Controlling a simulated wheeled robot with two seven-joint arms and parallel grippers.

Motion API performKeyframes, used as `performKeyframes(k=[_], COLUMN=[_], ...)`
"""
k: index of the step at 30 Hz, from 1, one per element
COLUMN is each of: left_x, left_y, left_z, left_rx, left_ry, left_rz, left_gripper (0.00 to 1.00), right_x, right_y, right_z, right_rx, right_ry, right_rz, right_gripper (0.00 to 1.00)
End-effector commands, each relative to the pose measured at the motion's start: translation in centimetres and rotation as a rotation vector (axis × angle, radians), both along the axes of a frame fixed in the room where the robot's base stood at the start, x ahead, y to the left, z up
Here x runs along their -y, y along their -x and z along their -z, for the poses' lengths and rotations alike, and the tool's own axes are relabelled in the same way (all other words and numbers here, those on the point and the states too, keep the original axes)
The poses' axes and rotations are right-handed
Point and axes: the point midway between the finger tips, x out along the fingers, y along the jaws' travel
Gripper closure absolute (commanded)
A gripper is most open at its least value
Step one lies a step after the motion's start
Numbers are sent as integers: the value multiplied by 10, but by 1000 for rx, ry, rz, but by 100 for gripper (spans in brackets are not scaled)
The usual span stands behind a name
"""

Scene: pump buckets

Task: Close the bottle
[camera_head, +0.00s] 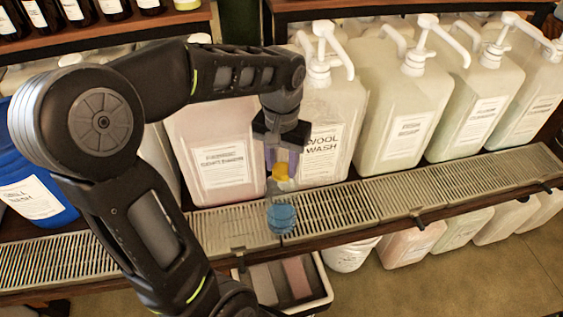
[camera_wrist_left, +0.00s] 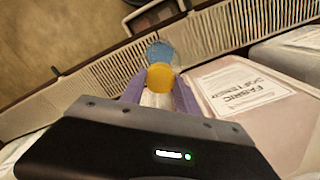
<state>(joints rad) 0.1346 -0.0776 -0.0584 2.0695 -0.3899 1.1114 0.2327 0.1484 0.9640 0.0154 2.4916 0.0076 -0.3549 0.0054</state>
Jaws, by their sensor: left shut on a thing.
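My left gripper (camera_head: 281,163) reaches down in front of the grated ledge. Its purple fingers are shut at the yellow cap (camera_head: 280,172), which shows at their tips in the left wrist view (camera_wrist_left: 160,76). Directly below the cap is a small clear bottle (camera_head: 281,216) with a blue lower part, seen against the ledge. In the left wrist view, the blue part (camera_wrist_left: 159,52) shows just beyond the cap. A pale piece sits between the fingers there. I cannot tell whether the cap is seated on the bottle or just above it. My right gripper is not in view.
Large pump jugs stand behind the grated ledge (camera_head: 340,209), including the Wool Wash jug (camera_head: 335,110) and a pink fabric softener jug (camera_head: 215,150). A blue jug (camera_head: 35,185) is at the left. A bin (camera_head: 320,285) and more jugs are below.

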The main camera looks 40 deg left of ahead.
Motion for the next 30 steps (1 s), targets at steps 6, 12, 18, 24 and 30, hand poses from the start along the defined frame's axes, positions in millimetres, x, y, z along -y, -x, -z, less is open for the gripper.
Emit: performKeyframes(k=[6, 12, 18, 24, 30], left_x=[0, 0, 0, 0, 0], left_y=[0, 0, 0, 0, 0], left_z=[0, -1, -1, 0, 1], left_rx=[0, 0, -1, -1, -1], left_ry=[0, 0, 0, 0, 0], left_rz=[58, 354, 720, 1081, 1292], left_gripper=[100, 100, 100, 100, 100], right_x=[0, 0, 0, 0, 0], right_y=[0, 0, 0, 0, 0], right_z=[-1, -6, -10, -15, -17], right_rx=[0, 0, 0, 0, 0], right_ry=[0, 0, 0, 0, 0], right_rz=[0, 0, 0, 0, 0], right_gripper=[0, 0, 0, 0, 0])
